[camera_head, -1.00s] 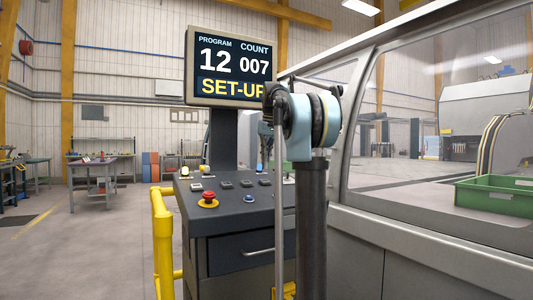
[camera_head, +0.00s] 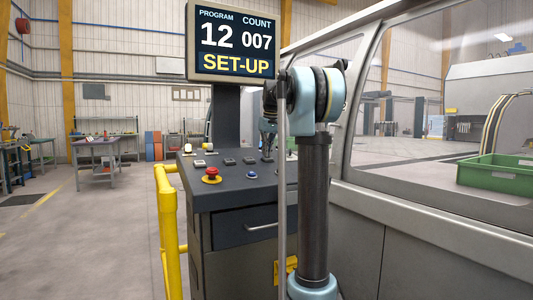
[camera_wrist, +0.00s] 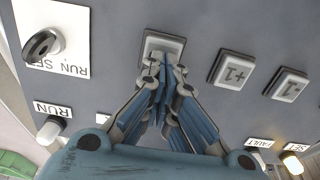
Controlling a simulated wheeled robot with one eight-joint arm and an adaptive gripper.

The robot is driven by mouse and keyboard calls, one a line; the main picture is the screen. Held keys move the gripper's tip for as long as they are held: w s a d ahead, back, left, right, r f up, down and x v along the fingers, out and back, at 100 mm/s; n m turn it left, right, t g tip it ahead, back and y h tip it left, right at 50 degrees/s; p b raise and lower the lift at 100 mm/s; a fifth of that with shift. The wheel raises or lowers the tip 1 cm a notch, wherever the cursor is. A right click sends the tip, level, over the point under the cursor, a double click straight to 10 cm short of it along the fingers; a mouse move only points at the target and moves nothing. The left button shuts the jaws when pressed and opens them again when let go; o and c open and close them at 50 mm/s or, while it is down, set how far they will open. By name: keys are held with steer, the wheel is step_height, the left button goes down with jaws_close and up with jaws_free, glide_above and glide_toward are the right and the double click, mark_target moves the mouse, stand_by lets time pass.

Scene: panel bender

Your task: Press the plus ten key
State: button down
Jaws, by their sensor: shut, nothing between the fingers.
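My gripper (camera_wrist: 158,78) is shut and empty, pointing at a pale square key (camera_wrist: 165,42) on the grey control panel. The fingertips overlap the near edge of this key, and its label is hidden or unreadable. I cannot tell whether they touch it. To its right in the wrist view are a key marked +1 (camera_wrist: 235,68) and another key (camera_wrist: 290,85) whose mark seems to be -1; both appear upside down. In the head view my gripper (camera_head: 267,149) is small and partly hidden behind my arm, over the console top. The screen (camera_head: 234,42) reads PROGRAM 12, COUNT 007, SET-UP.
A red stop button (camera_head: 211,172) stands on the console. A yellow rail (camera_head: 168,225) runs along its left side.

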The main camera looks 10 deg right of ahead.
steer(key=shift+f, duration=0.1)
steer(key=shift+w+f, duration=0.1)
steer(key=shift+f, duration=0.6)
steer(key=shift+w+r, duration=0.1)
steer(key=shift+r, duration=0.35)
steer(key=v, duration=1.3)
steer(key=shift+s+r, duration=0.15)
steer(key=shift+s, duration=0.25)
